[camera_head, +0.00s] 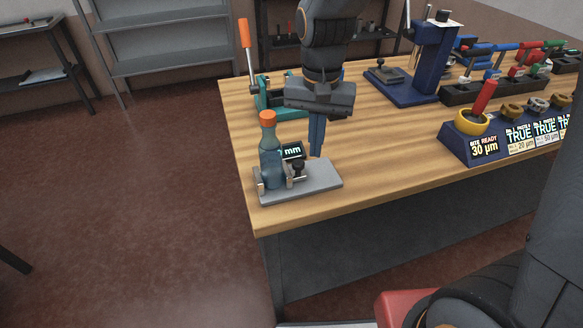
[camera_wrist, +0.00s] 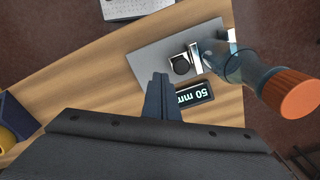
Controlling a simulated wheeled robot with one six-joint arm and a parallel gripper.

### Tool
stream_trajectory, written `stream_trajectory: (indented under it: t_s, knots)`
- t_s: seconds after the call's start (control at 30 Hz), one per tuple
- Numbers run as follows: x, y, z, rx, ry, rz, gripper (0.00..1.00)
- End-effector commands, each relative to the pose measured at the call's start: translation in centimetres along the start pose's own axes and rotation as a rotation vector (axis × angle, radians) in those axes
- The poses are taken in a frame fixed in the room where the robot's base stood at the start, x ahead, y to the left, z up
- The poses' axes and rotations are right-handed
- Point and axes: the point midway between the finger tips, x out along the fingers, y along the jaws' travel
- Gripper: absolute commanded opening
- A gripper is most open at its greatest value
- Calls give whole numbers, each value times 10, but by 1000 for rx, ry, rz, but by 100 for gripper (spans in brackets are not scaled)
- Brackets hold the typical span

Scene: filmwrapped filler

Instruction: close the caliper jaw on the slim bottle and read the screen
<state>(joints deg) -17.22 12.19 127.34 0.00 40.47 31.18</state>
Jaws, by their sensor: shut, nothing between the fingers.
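The slim bottle (camera_head: 268,155), blue-grey with an orange cap, stands upright at the left end of the caliper's grey base plate (camera_head: 316,182). In the wrist view the bottle (camera_wrist: 245,68) is beside the metal caliper jaw (camera_wrist: 196,58) and its dark knob (camera_wrist: 180,65); I cannot tell whether the jaw touches it. The screen (camera_wrist: 194,94) reads "50 mm"; in the head view the screen (camera_head: 292,151) is partly hidden. My gripper (camera_head: 316,155) is shut and empty, pointing down just behind the base plate, apart from the knob and bottle.
A teal device with an orange-handled lever (camera_head: 247,45) stands behind at the left. A blue press (camera_head: 425,65) stands at the back. A blue stand with a yellow ring and "30 µm" label (camera_head: 484,147) is at the right. The wooden tabletop (camera_head: 390,150) between is clear.

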Motion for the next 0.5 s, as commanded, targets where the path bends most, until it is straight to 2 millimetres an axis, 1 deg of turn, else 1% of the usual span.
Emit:
stream_trajectory:
  t_s: [0.5]
  knots:
    - [19,0,0,0,0,0,0]
